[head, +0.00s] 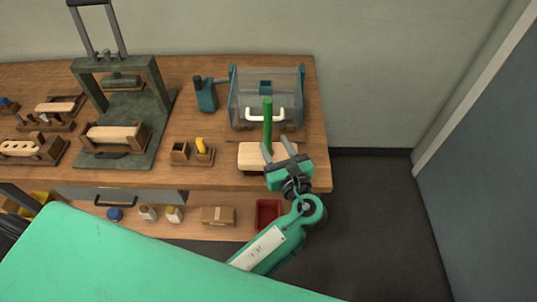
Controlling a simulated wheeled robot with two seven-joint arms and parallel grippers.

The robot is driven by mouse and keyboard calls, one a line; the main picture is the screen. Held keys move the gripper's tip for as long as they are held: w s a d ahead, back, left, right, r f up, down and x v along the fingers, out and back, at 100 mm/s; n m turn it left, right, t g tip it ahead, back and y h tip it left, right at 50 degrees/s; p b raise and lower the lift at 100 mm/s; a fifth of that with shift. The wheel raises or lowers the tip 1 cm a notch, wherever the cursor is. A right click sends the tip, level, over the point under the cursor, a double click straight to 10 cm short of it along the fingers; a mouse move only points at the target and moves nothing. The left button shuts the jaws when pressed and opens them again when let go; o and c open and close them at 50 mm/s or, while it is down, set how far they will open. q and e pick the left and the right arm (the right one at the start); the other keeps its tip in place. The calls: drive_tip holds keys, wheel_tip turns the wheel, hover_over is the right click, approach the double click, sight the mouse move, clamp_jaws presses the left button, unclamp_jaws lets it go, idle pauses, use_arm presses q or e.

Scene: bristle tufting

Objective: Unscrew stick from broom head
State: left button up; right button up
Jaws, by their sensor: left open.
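The stick (268,122) is green and stands upright on the broom head. The broom head (252,156) is a pale wooden block lying near the front right edge of the workbench. My left gripper (279,148) is open over the broom head, with its fingers pointing toward the base of the stick. One finger lies to each side of the stick's lower end in this view; I cannot tell whether they touch it. The gripper hides part of the block's right side. My right gripper is not in view.
A clear-fronted box with a white handle (265,114) stands behind the stick. A teal tool (206,95), a small wooden holder (191,153) and a press (117,100) stand to the left. A red bin (268,214) sits on the lower shelf. Floor is clear at right.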

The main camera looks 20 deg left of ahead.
sight(269, 135)
use_arm(q)
drive_tip(key=shift+p+x, duration=0.7)
drive_tip(key=shift+x, duration=2.25)
clamp_jaws()
